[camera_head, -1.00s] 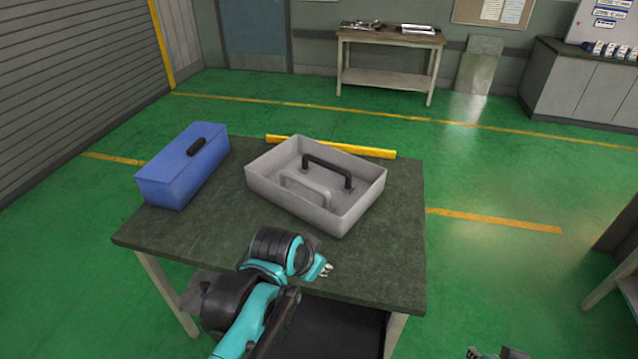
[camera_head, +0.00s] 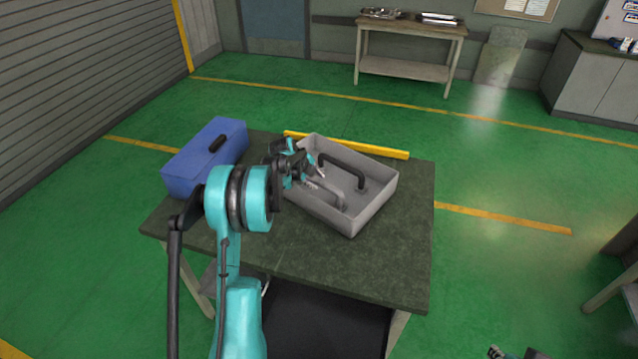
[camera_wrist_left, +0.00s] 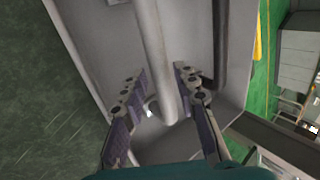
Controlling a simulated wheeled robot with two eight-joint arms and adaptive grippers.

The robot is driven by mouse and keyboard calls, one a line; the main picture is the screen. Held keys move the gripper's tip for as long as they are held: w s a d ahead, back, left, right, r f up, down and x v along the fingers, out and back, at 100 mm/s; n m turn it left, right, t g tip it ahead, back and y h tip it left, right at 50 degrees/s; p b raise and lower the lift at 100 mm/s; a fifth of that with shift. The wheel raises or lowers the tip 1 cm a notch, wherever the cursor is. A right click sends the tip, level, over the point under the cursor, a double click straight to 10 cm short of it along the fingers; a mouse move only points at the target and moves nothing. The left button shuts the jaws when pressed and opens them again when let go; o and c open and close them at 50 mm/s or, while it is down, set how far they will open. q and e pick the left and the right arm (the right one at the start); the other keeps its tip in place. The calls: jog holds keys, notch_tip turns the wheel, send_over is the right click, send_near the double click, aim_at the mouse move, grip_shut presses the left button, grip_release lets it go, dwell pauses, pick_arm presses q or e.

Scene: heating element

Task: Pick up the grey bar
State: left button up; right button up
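The grey bar (camera_head: 328,194) is a light grey, handle-shaped piece in the grey tray (camera_head: 372,212) on the dark table. My left gripper (camera_head: 316,174) is over the tray's left side and partly hides the bar. In the left wrist view the grey bar (camera_wrist_left: 153,45) runs between the two open fingers (camera_wrist_left: 160,75), with gaps visible on both sides. How deep the fingers reach around it is hard to tell. My right gripper (camera_head: 502,353) barely shows at the bottom edge, and its fingers are unclear.
A black bar (camera_head: 343,167) of similar shape lies in the tray, right of the grey one. A blue toolbox (camera_head: 205,165) stands on the table's left side. A yellow bar (camera_head: 370,147) lies behind the tray. The table's front part (camera_head: 345,262) is clear.

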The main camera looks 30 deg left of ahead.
aim_at(323, 193)
pick_arm(q)
jog(key=b+x, duration=0.2)
jog(key=x, duration=0.6)
jog(key=shift+a+f, duration=0.1)
jog(key=shift+s, duration=0.1)
grip_shut()
